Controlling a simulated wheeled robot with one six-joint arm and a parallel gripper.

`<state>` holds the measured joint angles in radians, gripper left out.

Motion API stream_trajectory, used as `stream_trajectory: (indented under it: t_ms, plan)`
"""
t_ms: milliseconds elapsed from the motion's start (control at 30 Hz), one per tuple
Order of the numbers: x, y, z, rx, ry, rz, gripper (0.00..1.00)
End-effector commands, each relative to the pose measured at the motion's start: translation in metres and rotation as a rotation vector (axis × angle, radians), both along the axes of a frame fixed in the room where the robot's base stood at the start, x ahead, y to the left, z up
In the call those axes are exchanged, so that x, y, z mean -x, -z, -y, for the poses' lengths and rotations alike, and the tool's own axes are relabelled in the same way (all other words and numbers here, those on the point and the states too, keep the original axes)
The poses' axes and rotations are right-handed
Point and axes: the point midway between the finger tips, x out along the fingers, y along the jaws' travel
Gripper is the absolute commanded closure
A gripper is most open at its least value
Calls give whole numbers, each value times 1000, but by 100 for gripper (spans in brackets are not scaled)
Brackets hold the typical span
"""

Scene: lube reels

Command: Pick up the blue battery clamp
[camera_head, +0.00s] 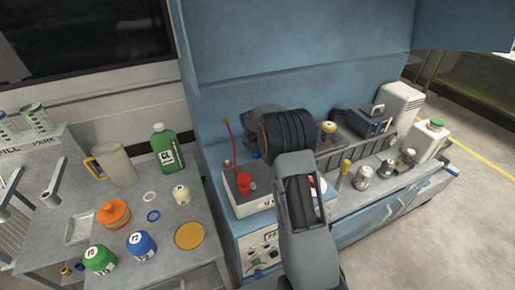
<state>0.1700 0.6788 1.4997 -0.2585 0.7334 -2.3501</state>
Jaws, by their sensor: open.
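My arm rises from the bottom centre, with its black ribbed joint in front of the blue cabinet. The grey end of my gripper (259,120) shows left of that joint, above a white battery-like box (247,201); its jaws are open, though its fingertips are largely hidden. A red clamp-like piece (243,182) with a thin red upright lead (231,142) is on the box. The box's right side is covered by my arm.
The left table holds a green bottle (163,147), orange pot (114,214), blue jar (141,245), green jar (100,259) and a blue ring (153,215). Cans (363,177) and a white jug (429,139) stand on the right bench. Floor is clear at far right.

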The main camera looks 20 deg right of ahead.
Motion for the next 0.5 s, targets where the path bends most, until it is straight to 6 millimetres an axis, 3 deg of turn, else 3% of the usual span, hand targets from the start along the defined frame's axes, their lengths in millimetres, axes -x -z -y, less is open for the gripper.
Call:
stream_trajectory:
  t_ms: [133, 500]
  plan:
    - [0, 0, 0, 0, 0, 0, 27]
    - [0, 0, 0, 0, 0, 0, 62]
